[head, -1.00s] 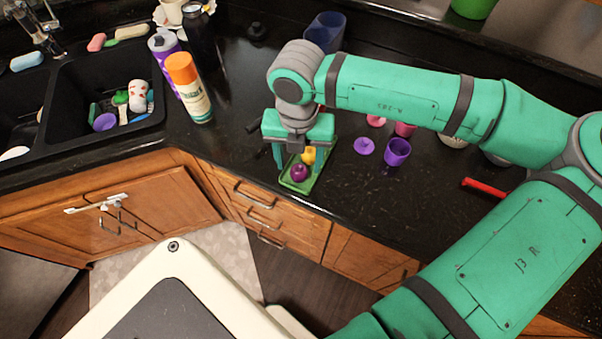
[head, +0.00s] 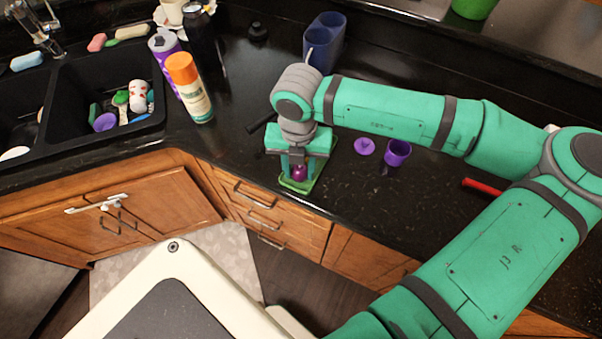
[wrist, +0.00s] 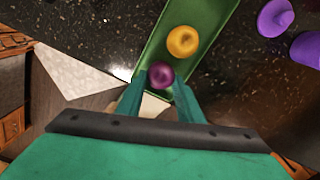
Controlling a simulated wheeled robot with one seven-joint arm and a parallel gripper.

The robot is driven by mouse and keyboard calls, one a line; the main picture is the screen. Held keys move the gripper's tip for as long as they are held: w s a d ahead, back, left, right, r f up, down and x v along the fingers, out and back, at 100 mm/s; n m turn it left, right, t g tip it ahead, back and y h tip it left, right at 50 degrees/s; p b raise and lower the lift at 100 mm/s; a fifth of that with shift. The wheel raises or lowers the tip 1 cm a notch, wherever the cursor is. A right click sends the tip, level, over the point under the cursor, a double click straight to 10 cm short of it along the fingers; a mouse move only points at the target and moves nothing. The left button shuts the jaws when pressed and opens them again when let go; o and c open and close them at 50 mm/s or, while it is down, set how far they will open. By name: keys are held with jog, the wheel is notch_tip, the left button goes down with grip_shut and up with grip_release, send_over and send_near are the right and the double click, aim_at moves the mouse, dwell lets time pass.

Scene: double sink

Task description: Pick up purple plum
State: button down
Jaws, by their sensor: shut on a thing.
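The purple plum (head: 299,172) is at the front end of a green tray (head: 303,186) on the black counter. My gripper (head: 298,168) is lowered over the tray and shut on the plum. In the wrist view the plum (wrist: 161,74) sits between the two teal fingertips (wrist: 160,84). A yellow-orange fruit (wrist: 182,41) lies in the tray just beyond the plum in the wrist view; my gripper hides it in the head view. I cannot tell whether the plum still touches the tray.
A purple cup (head: 397,152) and a purple lid (head: 365,147) stand right of the tray. An orange-capped bottle (head: 190,88) is to the left near the sink (head: 75,85). A dark blue holder (head: 325,40) is behind. The counter edge is close in front.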

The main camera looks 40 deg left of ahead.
jog(key=shift+r, duration=0.8)
jog(key=s+a+r, duration=0.2)
jog(key=s+r, duration=0.3)
jog(key=s, duration=0.1)
jog(key=s+a+r, duration=0.3)
jog(key=s+r, duration=0.3)
jog(key=s, duration=0.1)
jog(key=shift+a+r, duration=0.2)
jog(key=shift+a, duration=0.05)
jog(key=shift+w, duration=0.15)
